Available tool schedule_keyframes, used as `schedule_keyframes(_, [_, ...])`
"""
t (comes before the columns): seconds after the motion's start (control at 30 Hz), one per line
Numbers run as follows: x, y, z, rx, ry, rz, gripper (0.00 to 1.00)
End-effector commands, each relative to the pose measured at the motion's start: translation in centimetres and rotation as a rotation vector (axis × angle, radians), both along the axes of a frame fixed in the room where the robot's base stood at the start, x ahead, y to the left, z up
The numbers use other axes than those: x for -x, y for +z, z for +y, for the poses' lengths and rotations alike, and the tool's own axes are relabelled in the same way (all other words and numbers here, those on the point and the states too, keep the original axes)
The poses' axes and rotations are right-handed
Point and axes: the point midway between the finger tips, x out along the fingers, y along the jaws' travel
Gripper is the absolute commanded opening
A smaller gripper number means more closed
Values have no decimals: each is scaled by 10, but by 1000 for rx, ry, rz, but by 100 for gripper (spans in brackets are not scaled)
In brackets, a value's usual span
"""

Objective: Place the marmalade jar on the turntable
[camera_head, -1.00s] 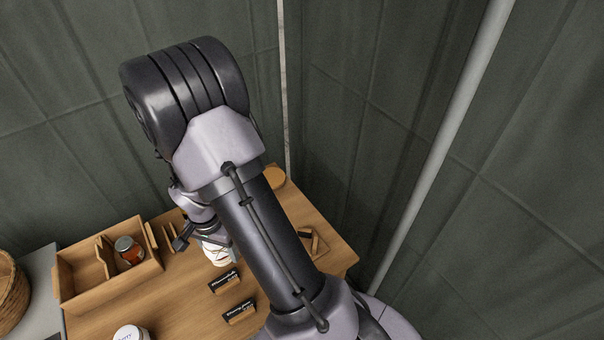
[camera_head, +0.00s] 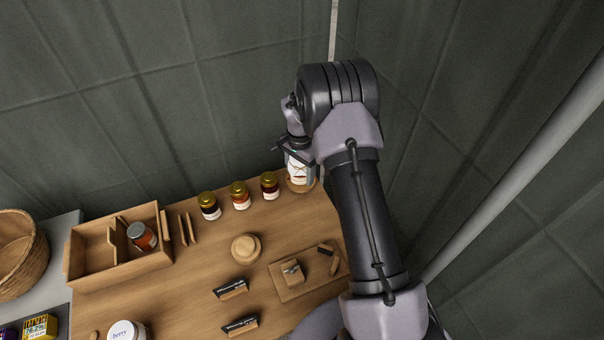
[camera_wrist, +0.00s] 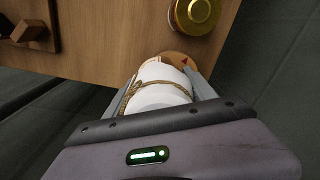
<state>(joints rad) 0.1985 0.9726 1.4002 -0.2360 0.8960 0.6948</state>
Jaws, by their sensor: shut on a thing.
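My gripper (camera_wrist: 165,95) is shut on a white-topped jar (camera_wrist: 160,85) with twine tied around it, which I take for the marmalade jar. In the head view the jar (camera_head: 298,172) is upright, with a pale label, between the jaws at the far right corner of the wooden table. The turntable (camera_head: 303,188), a round wooden disc, lies directly under or just behind the jar. Part of its rim with a red mark shows in the wrist view (camera_wrist: 174,56). The jar hides the rest, and I cannot tell whether the jar touches it.
Three gold-lidded jars (camera_head: 240,196) stand in a row left of the turntable; the nearest one (camera_wrist: 195,12) is close to my gripper. A wooden crate (camera_head: 84,284) holds an orange jar (camera_head: 143,238). A board with blocks (camera_head: 300,290) and a round wooden piece (camera_head: 246,249) lie nearer.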

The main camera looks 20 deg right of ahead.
Motion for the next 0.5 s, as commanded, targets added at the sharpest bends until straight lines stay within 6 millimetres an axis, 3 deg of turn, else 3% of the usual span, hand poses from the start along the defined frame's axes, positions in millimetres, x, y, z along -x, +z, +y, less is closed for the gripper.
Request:
schedule_keyframes(0.17, [-26, -4, -11, 0, 1, -1, 0])
schedule_keyframes(0.27, [-29, -10, -13, 0, 1, 0, 0])
schedule_keyframes(0.4, [-28, -37, -13, 0, 1, 1, 0])
schedule_keyframes(0.5, [-28, -38, -13, 0, 1, -1, 0])
